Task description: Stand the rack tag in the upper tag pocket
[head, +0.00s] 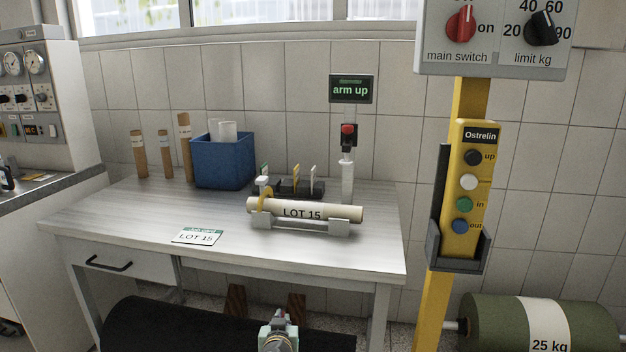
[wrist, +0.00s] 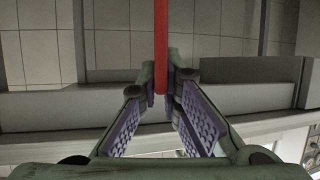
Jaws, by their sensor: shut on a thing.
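In the wrist view my gripper (wrist: 161,88) is shut on a thin red strip (wrist: 161,40), seen nearly edge-on. I take this strip to be the rack tag. It runs straight up from between the fingertips and out of the picture's top. I cannot make out the upper tag pocket in either view.
The table (head: 130,215) carries a LOT 15 roll (head: 340,211) on a cradle, a black holder (head: 290,187) with small tags, a blue bin (head: 222,165) and a job card (head: 197,237). A yellow post (head: 430,310) with a button pendant (head: 466,190) stands right.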

